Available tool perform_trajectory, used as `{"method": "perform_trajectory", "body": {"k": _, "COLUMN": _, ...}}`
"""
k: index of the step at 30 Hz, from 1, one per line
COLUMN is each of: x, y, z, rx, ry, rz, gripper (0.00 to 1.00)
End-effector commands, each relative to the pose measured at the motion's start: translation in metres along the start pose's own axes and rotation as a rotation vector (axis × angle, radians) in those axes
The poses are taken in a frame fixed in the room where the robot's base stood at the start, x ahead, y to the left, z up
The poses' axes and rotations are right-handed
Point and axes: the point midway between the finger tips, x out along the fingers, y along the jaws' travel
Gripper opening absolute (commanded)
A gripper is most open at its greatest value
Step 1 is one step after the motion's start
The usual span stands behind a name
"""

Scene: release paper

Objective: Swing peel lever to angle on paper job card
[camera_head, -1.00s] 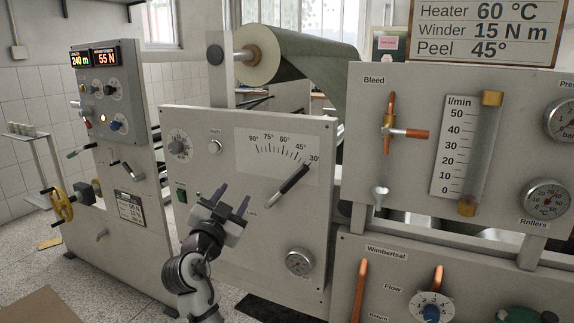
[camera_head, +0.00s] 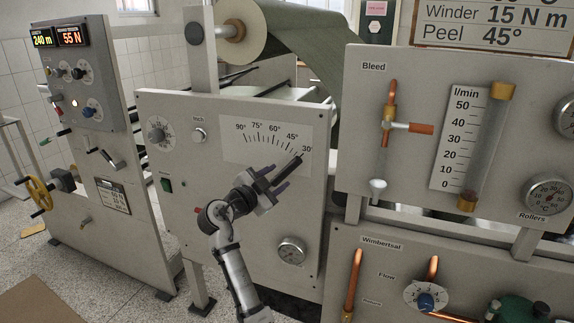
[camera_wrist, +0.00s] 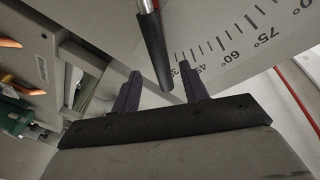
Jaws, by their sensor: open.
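The peel lever (camera_head: 290,166) is a dark handle on the grey panel, slanting up to the right with its upper end near the 30° end of the printed scale (camera_head: 268,136). The job card (camera_head: 490,22) at top right reads Peel 45°. A gap shows on each side; contact cannot be told.
The bleed and flow-meter panel (camera_head: 400,210) stands close on the right. A paper roll (camera_head: 238,30) is above.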

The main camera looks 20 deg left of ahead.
Motion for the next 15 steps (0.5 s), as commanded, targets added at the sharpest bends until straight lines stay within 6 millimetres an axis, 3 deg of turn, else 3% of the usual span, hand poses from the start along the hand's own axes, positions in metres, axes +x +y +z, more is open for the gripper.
{"method": "perform_trajectory", "body": {"k": 6, "x": 0.039, "y": -0.002, "z": -0.003, "rx": -0.002, "ry": 0.001, "rz": 0.002, "gripper": 0.44}}
{"method": "perform_trajectory", "body": {"k": 15, "x": 0.057, "y": 0.0, "z": 0.0, "rx": 0.0, "ry": 0.0, "rz": -0.001, "gripper": 0.44}}
